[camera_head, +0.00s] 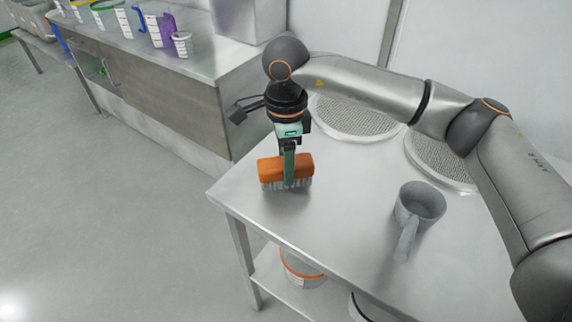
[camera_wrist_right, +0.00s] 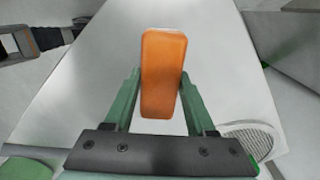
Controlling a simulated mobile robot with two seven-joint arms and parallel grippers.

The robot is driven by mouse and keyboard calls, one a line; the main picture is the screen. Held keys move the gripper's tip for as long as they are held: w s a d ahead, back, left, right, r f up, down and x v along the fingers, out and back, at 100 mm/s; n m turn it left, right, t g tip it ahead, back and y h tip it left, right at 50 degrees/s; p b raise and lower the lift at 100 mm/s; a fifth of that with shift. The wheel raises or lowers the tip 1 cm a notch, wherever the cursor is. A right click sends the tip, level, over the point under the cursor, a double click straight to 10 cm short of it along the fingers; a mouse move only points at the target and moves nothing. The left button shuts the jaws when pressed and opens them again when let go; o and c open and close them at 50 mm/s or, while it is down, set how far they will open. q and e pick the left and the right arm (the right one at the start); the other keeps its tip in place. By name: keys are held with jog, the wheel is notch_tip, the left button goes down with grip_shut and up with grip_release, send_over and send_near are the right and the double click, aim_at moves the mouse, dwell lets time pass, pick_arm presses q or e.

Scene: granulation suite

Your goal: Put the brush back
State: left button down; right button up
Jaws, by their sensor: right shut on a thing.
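The brush (camera_head: 270,172) has an orange block and grey bristles pointing down. My right gripper (camera_head: 290,172) is shut on the orange block, with a green finger across its side. The brush is over the near left part of the steel table (camera_head: 330,225); I cannot tell whether the bristles touch the top. In the right wrist view the orange block of the brush (camera_wrist_right: 163,70) sits between the two green fingers of the right gripper (camera_wrist_right: 160,95). My left gripper is not in view.
A grey scoop or jug (camera_head: 418,205) stands on the table to the right. Round sieves (camera_head: 352,115) lie at the back. A steel counter (camera_head: 190,62) at the left holds several beakers and jugs. Tubs (camera_head: 300,268) sit on the shelf below. The table's front left is clear.

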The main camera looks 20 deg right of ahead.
jog(key=shift+f, duration=0.55)
jog(key=shift+f, duration=0.2)
jog(key=o, duration=1.3)
notch_tip(320, 180, up, 12)
jog(key=shift+r, duration=0.25)
